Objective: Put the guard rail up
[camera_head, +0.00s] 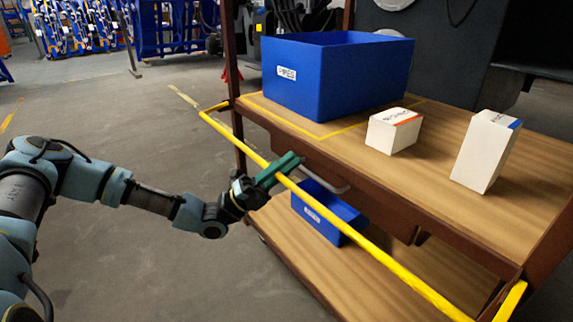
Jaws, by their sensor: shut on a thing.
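The guard rail (355,229) is a long yellow bar along the front of a wooden cart. It runs from the back left post to the near right corner, with short yellow end arms (510,300) joining it to the cart. It hangs out in front of the cart, its left end near the top shelf's height. My gripper (284,174), with green fingers, is shut on the rail left of its middle. The fingers hide a short piece of the rail.
On the cart's top shelf (465,150) stand a large blue bin (330,85), a small white box (392,133) and a taller white box (485,152). A smaller blue bin (325,212) stands on the lower shelf (330,270). The floor (110,120) at left is clear.

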